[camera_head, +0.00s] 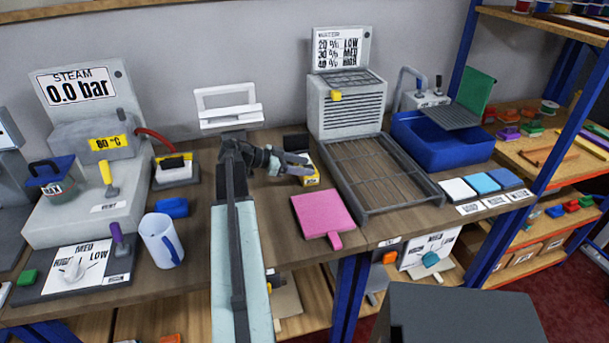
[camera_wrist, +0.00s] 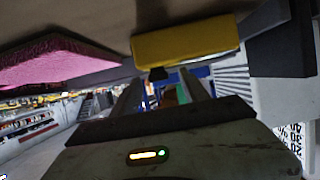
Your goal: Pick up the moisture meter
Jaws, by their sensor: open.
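The moisture meter appears to be the small yellow block with a dark marking (camera_head: 311,181) on the wooden bench, just left of the slatted rack. In the wrist view a yellow block (camera_wrist: 186,43) with a dark nub on its lower edge shows close up, just beyond the fingers. My gripper (camera_head: 302,164) is right beside and partly in front of the meter, its arm reaching in from the lower left. In the wrist view my gripper (camera_wrist: 160,90) has its two fingers apart with nothing visible between them. Whether a finger touches the meter I cannot tell.
A pink pad (camera_head: 321,213) lies just in front of the meter. The slatted rack (camera_head: 366,208) and a grey vented heater (camera_head: 346,105) stand to the right. A small dark block (camera_head: 295,142) sits behind.

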